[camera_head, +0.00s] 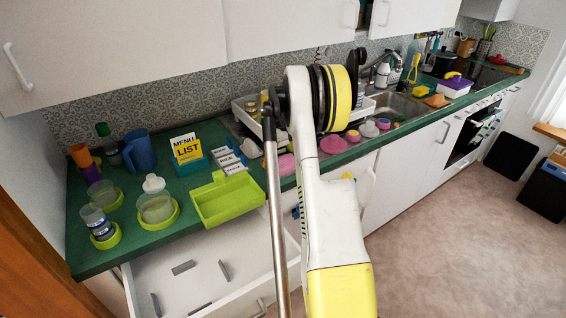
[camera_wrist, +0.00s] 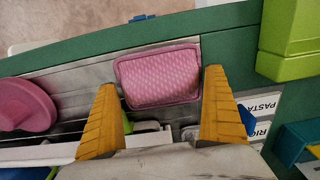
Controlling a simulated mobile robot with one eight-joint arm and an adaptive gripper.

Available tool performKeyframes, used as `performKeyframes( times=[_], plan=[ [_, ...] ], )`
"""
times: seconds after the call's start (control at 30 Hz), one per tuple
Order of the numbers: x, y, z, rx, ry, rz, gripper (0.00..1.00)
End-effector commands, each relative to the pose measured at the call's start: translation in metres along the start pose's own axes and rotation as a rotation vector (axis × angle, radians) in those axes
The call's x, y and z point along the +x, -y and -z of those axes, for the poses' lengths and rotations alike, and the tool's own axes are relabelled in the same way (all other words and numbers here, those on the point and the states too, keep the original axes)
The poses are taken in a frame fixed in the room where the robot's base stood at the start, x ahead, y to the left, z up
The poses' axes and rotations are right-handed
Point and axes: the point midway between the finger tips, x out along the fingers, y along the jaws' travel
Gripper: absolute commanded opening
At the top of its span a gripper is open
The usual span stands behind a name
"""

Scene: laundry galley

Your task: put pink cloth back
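The pink cloth (camera_wrist: 158,75) is a folded, textured rectangle lying flat on the metal sink surface near the green counter edge in the wrist view. Part of it also shows in the head view (camera_head: 287,164), left of my arm. My gripper (camera_wrist: 160,80) is open, with its two yellow fingers apart on either side of the cloth's near part. Nothing is held. Whether the fingertips touch the cloth or hover above it cannot be told. In the head view my gripper is hidden behind my arm.
A pink dish (camera_wrist: 24,104) lies left of the cloth. The lime green tray (camera_head: 228,199) and white label cards (camera_head: 229,160) stand to its right in the wrist view. A drawer (camera_head: 205,275) is open below the counter. The dish rack (camera_head: 247,112) is behind.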

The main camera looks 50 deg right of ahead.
Motion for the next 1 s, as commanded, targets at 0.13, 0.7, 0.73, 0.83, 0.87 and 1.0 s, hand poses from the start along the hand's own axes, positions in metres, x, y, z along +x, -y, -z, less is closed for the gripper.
performKeyframes(
  times=[0.13,0.7,0.73,0.83,0.87,1.0],
  plan=[
    [-0.001,0.0,0.0,0.0,0.0,0.0,1.0],
    [-0.105,0.0,0.0,0.0,0.0,0.0,1.0],
    [-0.109,0.0,0.0,0.0,0.0,0.0,1.0],
    [-0.119,0.0,0.0,0.0,0.0,0.0,1.0],
    [-0.121,0.0,0.0,0.0,0.0,0.0,1.0],
    [-0.124,0.0,0.0,0.0,0.0,0.0,1.0]
  ],
)
